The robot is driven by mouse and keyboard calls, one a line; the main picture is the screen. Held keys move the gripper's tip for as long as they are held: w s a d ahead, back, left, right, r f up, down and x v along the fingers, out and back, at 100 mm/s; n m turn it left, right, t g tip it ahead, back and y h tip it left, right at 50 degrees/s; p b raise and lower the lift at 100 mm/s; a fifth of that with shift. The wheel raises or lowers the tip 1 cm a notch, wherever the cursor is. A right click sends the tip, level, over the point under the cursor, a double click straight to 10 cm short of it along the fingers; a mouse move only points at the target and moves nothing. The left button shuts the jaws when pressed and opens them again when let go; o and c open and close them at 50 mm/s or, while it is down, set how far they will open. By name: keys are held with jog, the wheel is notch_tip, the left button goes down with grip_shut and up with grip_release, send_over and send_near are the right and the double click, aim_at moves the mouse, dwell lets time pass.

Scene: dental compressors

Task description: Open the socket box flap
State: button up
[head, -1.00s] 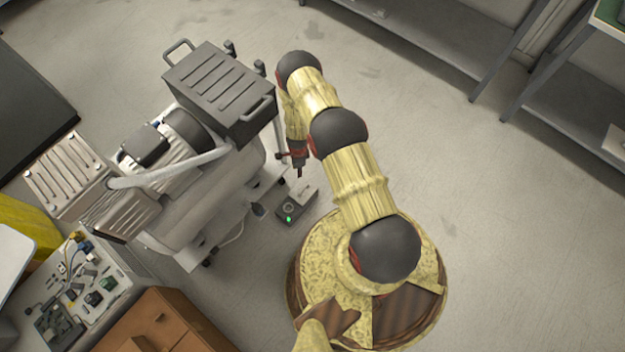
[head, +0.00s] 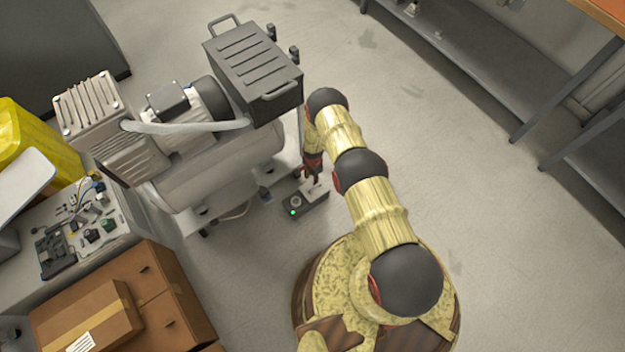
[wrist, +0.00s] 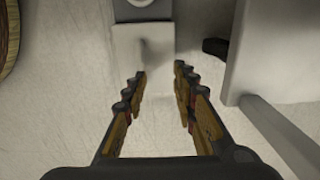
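The socket box (head: 296,208) is a small grey box on the floor with a lit green light and a round socket at its left part. A paler section, which looks like its flap (head: 319,190), is at the right end. My gripper (head: 316,180) is close above that end in the head view. In the wrist view the pale flap (wrist: 143,50) lies ahead of the fingertips, with the socket part cut off at the top edge. My gripper (wrist: 160,70) is open, its two fingers apart with nothing between them. Contact with the flap cannot be told.
The dental compressor (head: 215,175) stands just left of the box, with a dark ribbed unit (head: 254,66) on top. Its pale side shows at right in the wrist view (wrist: 280,50). Cardboard boxes (head: 130,300) are at lower left. Floor to the right is clear.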

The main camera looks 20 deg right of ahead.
jog(key=shift+f, duration=0.4)
jog(key=shift+c, duration=0.3)
grip_shut()
jog(key=shift+c, duration=1.9)
grip_release()
jog(key=o, duration=0.4)
jog(key=shift+c, duration=0.2)
jog(key=shift+o, duration=0.4)
jog(key=shift+r, duration=0.15)
